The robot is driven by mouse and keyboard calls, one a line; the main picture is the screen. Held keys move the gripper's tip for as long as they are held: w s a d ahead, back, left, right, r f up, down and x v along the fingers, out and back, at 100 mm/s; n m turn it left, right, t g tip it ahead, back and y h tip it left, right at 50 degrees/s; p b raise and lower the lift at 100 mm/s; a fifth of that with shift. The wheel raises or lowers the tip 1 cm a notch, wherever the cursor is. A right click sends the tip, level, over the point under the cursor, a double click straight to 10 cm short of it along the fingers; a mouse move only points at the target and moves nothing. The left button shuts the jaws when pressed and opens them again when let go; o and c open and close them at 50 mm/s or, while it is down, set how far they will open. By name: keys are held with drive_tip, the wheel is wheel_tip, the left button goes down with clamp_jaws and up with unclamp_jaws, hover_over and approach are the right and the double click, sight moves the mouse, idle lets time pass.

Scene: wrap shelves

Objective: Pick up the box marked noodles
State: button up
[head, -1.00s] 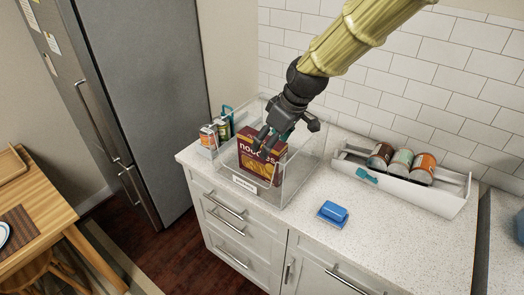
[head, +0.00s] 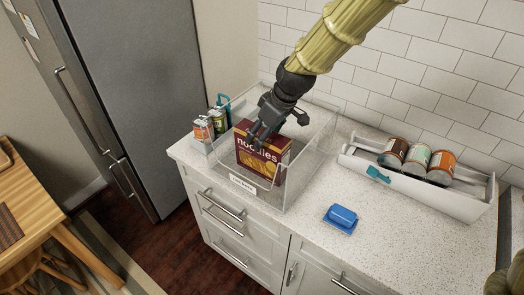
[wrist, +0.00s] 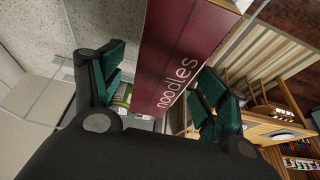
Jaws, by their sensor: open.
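The dark red box marked noodles (head: 258,158) stands upright in a clear open-topped bin (head: 297,172) on the counter. My gripper (head: 262,137) points down over the top of the box, inside the bin's opening. In the wrist view the box (wrist: 185,50) lies between the two green-padded fingers of my gripper (wrist: 160,92). The fingers are open, one on each side of the box. I cannot tell whether either finger touches it. The black palm hides part of the box top in the wrist view.
A small caddy with jars (head: 204,129) stands left of the bin. A blue butter dish (head: 342,217) sits on the counter in front right. A white tray (head: 407,186) with several cans lies farther right. The tiled wall is behind; the fridge (head: 140,90) is left.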

drive_tip(key=shift+w+a+f, duration=0.1)
drive_tip(key=shift+w+f, duration=0.15)
drive_tip(key=shift+w, duration=0.05)
drive_tip(key=shift+s+a+f+p, duration=0.25)
drive_tip(key=shift+s+f+p, duration=0.1)
drive_tip(key=shift+p, duration=0.35)
drive_tip(key=x, duration=0.2)
drive_tip(key=p+x, duration=0.1)
drive_tip(key=shift+w+f, duration=0.3)
drive_tip(key=shift+f, duration=0.05)
drive_tip(key=shift+f, duration=0.2)
drive_tip(key=c, duration=1.2)
